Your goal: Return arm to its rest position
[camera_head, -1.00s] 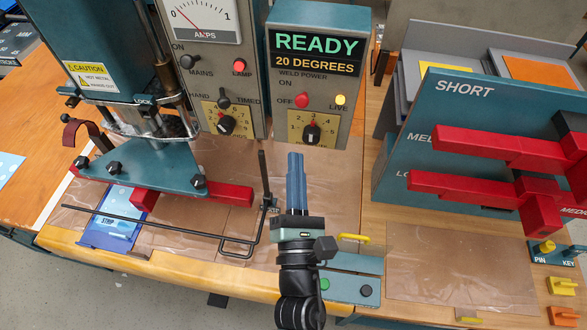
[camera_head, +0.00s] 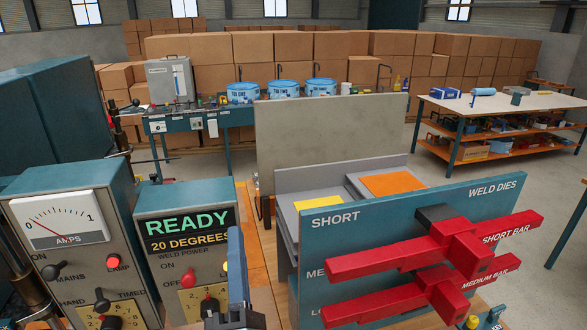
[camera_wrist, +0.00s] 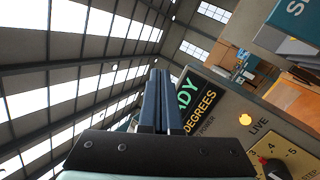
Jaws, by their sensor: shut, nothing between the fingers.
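My gripper (camera_head: 237,265) shows at the bottom centre of the head view, its blue fingers pointing up in front of the weld control box. In the wrist view my gripper (camera_wrist: 160,85) has its two fingers together with nothing between them. The grey and teal control box (camera_head: 195,235) reads READY and 20 DEGREES. Its display also shows in the wrist view, partly hidden behind the fingers. Most of my arm is below the head view's edge.
The AMPS meter box (camera_head: 65,245) stands at left. At right is the teal weld dies rack (camera_head: 400,225) with red short bars and medium bars (camera_head: 450,255). Behind are a bench with blue tubs (camera_head: 283,89), stacked cartons (camera_head: 330,48) and a shelved table (camera_head: 500,105).

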